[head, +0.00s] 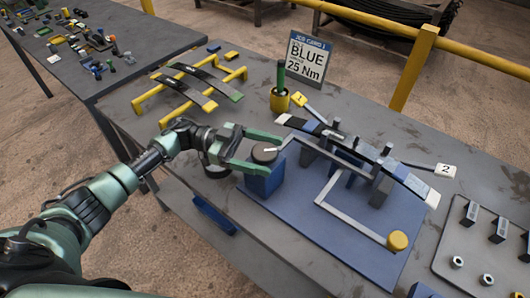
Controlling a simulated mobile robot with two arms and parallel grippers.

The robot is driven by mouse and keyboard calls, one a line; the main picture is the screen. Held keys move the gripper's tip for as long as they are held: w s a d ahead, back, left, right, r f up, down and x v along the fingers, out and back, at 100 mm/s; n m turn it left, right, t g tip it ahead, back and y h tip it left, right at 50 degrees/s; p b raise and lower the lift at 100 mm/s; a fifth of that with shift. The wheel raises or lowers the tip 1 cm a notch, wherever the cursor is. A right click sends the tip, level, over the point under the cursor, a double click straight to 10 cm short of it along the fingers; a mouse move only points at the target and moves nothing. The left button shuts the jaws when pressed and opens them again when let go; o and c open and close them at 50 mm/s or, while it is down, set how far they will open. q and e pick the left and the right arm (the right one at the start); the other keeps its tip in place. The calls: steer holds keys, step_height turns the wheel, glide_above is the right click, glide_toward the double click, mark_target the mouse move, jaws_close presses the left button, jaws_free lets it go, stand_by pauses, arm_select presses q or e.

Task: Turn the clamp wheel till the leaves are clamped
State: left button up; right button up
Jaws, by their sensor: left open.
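A dark round wheel (264,154) with a pale mark on top sits on a blue block (264,184) at the left of the blue base plate (330,262). It appears to be the clamp wheel. My left gripper (276,156) is open, with its green fingers on either side of the wheel; I cannot tell whether they touch it. Dark spring leaves with pale ends (411,180) lie across grey supports on the fixture, right of the wheel. Whether they are pressed tight is too small to tell. My right gripper is not in view.
A bent grey bar with a yellow knob (397,240) reaches over the plate's front. A yellow pot with a green-handled tool (280,100), a job card (305,58) and tags 1 (299,98) and 2 (445,170) stand nearby. A yellow rack (190,85) holds more leaves.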

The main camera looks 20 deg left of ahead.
arm_select(q)
steer(key=a+b, duration=0.3)
steer(key=a, duration=0.4)
steer(key=shift+a, duration=0.4)
steer(key=shift+s, duration=0.1)
